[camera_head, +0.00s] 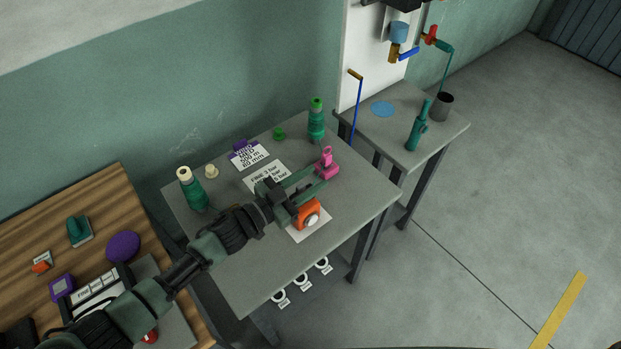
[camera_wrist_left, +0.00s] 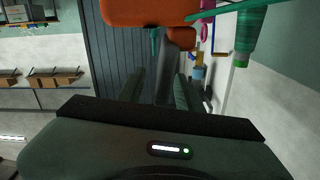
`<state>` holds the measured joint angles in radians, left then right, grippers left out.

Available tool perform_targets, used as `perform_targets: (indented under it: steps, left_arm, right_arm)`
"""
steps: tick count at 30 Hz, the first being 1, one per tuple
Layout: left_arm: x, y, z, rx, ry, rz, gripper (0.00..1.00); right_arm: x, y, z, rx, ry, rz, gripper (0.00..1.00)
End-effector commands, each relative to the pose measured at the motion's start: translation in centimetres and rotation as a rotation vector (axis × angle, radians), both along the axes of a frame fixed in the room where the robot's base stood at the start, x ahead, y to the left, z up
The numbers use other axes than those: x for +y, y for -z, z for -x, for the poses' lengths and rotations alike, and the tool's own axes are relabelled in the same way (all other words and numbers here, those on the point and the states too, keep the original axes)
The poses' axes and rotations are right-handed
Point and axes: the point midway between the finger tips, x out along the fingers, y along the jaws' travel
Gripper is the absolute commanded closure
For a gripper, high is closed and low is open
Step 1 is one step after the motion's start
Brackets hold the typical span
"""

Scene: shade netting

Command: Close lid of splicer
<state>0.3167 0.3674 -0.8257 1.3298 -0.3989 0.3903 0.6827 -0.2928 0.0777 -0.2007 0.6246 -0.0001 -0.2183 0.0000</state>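A pink device (camera_head: 327,168) with a ring on top stands farther back on the same table. I cannot tell for sure which is the splicer, or how its lid stands. My left gripper (camera_head: 319,177) reaches over the table, fingers apart and empty, its tips close to the pink device. In the left wrist view, a large orange body (camera_wrist_left: 150,12) hangs over the top edge and the two fingers are apart. My right gripper is not in view.
A wooden bench (camera_head: 100,200) stands left, a smaller grey table (camera_head: 440,125) right. The floor at right is clear.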

Motion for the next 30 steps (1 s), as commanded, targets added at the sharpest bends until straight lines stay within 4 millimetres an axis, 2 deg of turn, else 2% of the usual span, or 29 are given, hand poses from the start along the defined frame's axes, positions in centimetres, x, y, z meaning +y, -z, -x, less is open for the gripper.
perform_targets:
  steps: [1,5,19,30]
  left_arm:
    - [0.0,0.0,0.0,0.0,0.0,0.0,0.65]
    - [0.0,0.0,0.0,0.0,0.0,0.0,1.0]
    - [-0.2,0.2,0.3,-0.05,-0.001,-0.036,1.0]
    - [-1.1,0.9,1.7,-0.279,-0.001,-0.201,1.0]
  right_arm:
    - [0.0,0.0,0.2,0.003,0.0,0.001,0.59]
    - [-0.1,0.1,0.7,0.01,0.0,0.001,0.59]
    - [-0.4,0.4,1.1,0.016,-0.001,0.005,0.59]
    - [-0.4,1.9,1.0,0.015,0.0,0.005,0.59]
